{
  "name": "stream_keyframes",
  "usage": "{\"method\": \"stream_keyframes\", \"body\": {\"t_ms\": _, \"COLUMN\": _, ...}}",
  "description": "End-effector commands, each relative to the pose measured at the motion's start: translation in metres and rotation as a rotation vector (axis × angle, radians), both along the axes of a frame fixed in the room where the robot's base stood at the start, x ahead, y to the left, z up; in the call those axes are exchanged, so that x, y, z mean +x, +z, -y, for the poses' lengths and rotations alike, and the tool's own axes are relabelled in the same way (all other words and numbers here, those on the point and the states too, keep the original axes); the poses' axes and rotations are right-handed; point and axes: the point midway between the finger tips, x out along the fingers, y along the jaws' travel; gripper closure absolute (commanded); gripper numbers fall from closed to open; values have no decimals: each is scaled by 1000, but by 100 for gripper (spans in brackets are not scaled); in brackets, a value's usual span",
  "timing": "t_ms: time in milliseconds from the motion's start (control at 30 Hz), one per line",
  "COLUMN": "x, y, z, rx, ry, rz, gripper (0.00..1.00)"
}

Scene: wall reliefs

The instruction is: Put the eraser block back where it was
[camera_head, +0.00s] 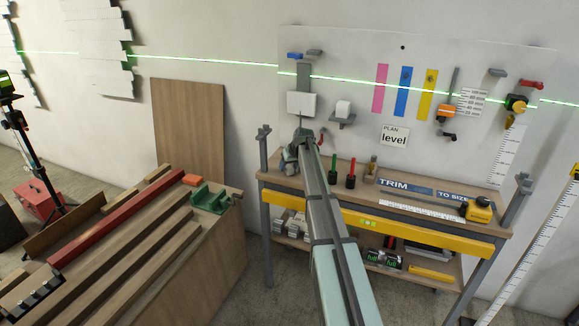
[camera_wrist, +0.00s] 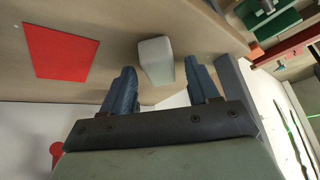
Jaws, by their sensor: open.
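A pale grey-white block (camera_wrist: 155,60), which looks like the eraser block, shows in the wrist view on the wooden bench top (camera_wrist: 195,35). My gripper (camera_wrist: 160,66) is open, with its two blue-grey fingers apart and pointing toward the block. The block appears between and just beyond the fingertips; I cannot tell whether they touch it. In the head view my gripper (camera_head: 291,160) is low over the bench's back left corner and hides the block. On the wall panel, a white square piece (camera_head: 301,104) and a small white block on a grey bracket (camera_head: 343,108) show.
A red sheet (camera_wrist: 62,50) lies on the bench beside the block. A grey post (camera_head: 264,147) stands at the bench's left end. A yellow tape measure (camera_head: 479,209) lies at the right end.

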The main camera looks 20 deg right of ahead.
Motion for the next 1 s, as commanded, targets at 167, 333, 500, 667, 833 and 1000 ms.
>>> {"method": "stream_keyframes", "body": {"t_ms": 167, "x": -8, "y": 14, "z": 1, "rx": -1, "ry": -1, "rz": 2, "gripper": 40}}
{"method": "stream_keyframes", "body": {"t_ms": 333, "x": -23, "y": 40, "z": 3, "rx": -1, "ry": -1, "rz": 2, "gripper": 40}}
{"method": "stream_keyframes", "body": {"t_ms": 500, "x": -39, "y": 67, "z": 5, "rx": -1, "ry": -1, "rz": 2, "gripper": 40}}
{"method": "stream_keyframes", "body": {"t_ms": 667, "x": -51, "y": 88, "z": 7, "rx": -1, "ry": -1, "rz": 1, "gripper": 40}}
{"method": "stream_keyframes", "body": {"t_ms": 833, "x": -58, "y": 101, "z": 8, "rx": 0, "ry": 0, "rz": 0, "gripper": 40}}
{"method": "stream_keyframes", "body": {"t_ms": 1000, "x": -60, "y": 105, "z": 8, "rx": 0, "ry": 0, "rz": 0, "gripper": 40}}
